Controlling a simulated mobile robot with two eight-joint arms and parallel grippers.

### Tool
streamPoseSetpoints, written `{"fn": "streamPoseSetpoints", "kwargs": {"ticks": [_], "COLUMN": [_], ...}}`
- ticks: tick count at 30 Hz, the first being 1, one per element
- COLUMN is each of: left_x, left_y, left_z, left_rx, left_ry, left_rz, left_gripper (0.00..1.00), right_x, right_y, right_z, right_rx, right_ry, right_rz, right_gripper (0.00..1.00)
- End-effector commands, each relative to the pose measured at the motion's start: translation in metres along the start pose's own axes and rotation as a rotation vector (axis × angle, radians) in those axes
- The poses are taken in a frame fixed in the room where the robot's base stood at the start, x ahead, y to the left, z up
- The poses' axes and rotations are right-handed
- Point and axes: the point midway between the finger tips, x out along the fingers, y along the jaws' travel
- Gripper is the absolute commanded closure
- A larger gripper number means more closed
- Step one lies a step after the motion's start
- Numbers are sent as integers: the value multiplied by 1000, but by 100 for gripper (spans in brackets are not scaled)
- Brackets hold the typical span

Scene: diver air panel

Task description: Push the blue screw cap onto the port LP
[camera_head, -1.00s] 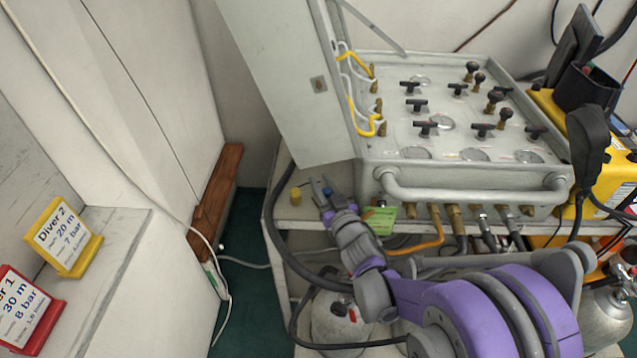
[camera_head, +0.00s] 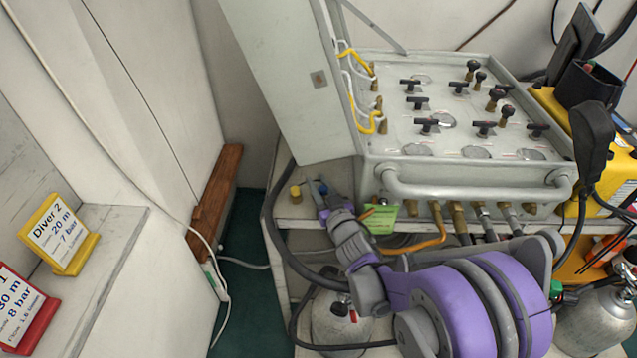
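My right gripper (camera_head: 317,188) reaches in from the right over the lower shelf, in front of the panel's left corner. A small patch of blue (camera_head: 323,189), probably the blue screw cap, shows at its fingertips. The fingers are small and dark, so I cannot tell whether they are closed on it. A yellow cap (camera_head: 295,191) stands on the shelf just left of the fingertips, apart from them. The grey air panel (camera_head: 465,172) has a row of brass and steel fittings (camera_head: 457,212) along its lower front. I cannot read which port is LP. My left gripper is out of view.
The panel's front handle (camera_head: 475,190) juts out above the fittings. A black hose (camera_head: 270,215) loops left of the shelf. The open lid (camera_head: 285,85) stands above.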

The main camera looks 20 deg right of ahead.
Motion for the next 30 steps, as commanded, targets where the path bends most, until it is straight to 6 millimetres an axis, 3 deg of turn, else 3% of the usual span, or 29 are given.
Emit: {"fn": "streamPoseSetpoints", "kwargs": {"ticks": [1,5,14,19,30], "left_x": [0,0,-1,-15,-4], "left_y": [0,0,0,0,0], "left_z": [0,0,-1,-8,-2], "left_rx": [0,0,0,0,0], "left_ry": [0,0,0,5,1], "left_rz": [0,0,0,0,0], "left_gripper": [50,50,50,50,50], "right_x": [0,0,1,1,-80], "right_y": [0,0,0,0,2], "right_z": [2,2,0,-13,0], "right_rx": [-1,0,-1,-2,-2], "right_ry": [-5,-4,-2,0,-2], "right_rz": [2,2,1,1,2], "right_gripper": [61,41,41,41,41]}}
